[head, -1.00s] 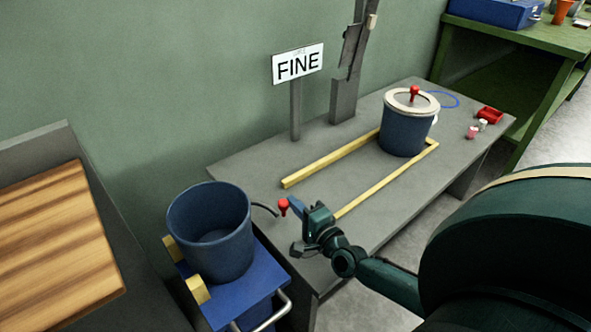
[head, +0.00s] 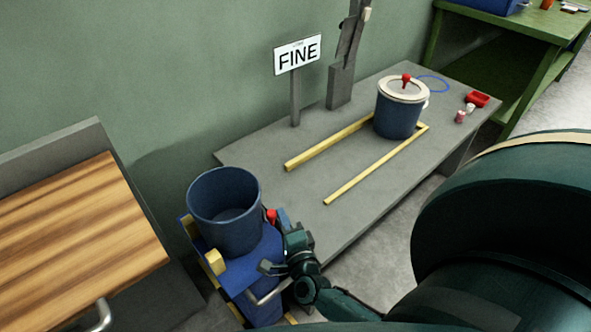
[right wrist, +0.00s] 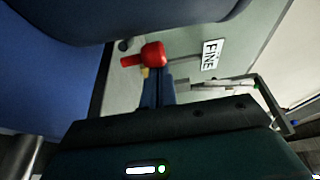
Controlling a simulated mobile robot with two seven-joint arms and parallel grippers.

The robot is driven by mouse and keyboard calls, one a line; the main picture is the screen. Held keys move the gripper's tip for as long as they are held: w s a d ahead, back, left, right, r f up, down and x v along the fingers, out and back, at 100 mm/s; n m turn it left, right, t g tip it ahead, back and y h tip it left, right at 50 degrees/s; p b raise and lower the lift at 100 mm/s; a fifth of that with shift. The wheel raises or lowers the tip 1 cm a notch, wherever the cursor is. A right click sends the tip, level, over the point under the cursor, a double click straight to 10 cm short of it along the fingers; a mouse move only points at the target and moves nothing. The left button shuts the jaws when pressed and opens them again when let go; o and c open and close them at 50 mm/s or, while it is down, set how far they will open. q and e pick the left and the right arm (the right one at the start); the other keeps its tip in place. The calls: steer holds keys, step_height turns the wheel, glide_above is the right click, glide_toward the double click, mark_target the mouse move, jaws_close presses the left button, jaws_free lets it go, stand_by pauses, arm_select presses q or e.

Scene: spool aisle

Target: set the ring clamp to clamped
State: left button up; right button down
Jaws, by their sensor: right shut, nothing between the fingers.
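The ring clamp shows mainly as a lever with a red knob (head: 270,215), close against the right side of the open dark blue bucket (head: 226,218). The lever's arm is hidden in the head view. In the right wrist view the red knob (right wrist: 152,55) lies just beyond the fingertips, below the dark bucket wall (right wrist: 130,20). My right gripper (head: 282,218) is shut and empty, its tips at the knob's right side. It also shows in the right wrist view (right wrist: 157,78). Whether the tips touch the knob is unclear. My left gripper is out of view.
The bucket stands on a blue cart (head: 256,257) with yellow blocks (head: 214,262). To the right is a grey bench (head: 270,150) with yellow rails, a "FINE" sign (head: 297,54) and a lidded bucket (head: 397,118). A wooden-topped table (head: 80,235) is at the left.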

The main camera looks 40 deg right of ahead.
steer(key=shift+a+f, duration=0.1)
steer(key=shift+a, duration=0.4)
arm_select(q)
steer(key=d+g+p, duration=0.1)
steer(key=p, duration=0.1)
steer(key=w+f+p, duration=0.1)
steer(key=p, duration=0.1)
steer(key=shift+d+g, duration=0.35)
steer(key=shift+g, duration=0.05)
arm_select(e)
step_height(320, 180, up, 10)
steer(key=shift+d, duration=0.45)
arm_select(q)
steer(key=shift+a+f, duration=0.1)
